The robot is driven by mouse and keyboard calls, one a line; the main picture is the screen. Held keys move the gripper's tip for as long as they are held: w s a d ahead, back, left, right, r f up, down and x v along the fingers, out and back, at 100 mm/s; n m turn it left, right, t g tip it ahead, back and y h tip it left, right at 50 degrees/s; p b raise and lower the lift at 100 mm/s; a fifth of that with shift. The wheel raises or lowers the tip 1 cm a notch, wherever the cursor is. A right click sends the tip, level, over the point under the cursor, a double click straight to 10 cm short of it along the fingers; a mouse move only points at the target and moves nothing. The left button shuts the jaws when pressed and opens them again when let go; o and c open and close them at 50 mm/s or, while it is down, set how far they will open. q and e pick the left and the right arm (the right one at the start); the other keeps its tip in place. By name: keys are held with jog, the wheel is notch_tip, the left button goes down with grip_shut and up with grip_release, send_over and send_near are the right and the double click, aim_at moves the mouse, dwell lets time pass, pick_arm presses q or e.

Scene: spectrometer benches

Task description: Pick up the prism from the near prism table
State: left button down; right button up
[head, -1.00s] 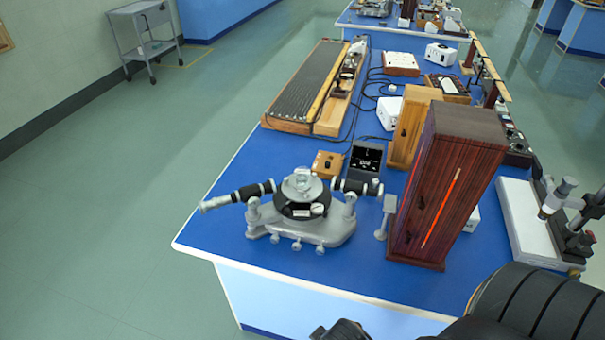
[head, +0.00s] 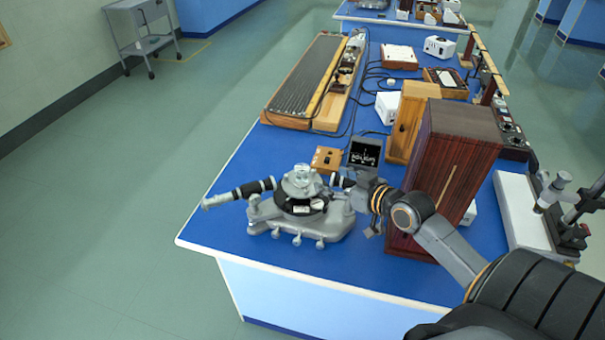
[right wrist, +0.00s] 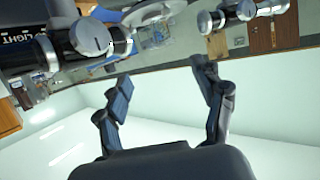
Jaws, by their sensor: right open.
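The spectrometer (head: 300,220) stands near the front left corner of the blue bench. Its round prism table (head: 300,190) sits in the middle, with a small clear prism (head: 301,171) on top. My right gripper (head: 342,188) is at the right side of the spectrometer, beside the prism table and apart from the prism. In the right wrist view the jaws (right wrist: 163,80) are spread with nothing between them. My right gripper hides part of the spectrometer's right tube. My left gripper is not in view.
A small wooden box (head: 327,159) and a black display (head: 365,153) stand behind the spectrometer. The bench's front left corner is bare.

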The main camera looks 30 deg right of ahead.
aim_at(303, 169)
jog(key=p+x, duration=0.1)
jog(key=x, duration=0.6)
jog(key=shift+w+a, duration=0.1)
jog(key=shift+w+a+p, duration=0.1)
jog(key=shift+w+p, duration=0.3)
jog(key=shift+w, duration=0.05)
jog(key=p+x, duration=0.1)
jog(key=x, duration=0.2)
jog(key=shift+w+a, duration=0.1)
jog(key=shift+w, duration=0.15)
jog(key=shift+w+f, duration=0.3)
jog(key=shift+w, duration=0.15)
jog(key=shift+s, duration=0.1)
jog(key=c, duration=1.3)
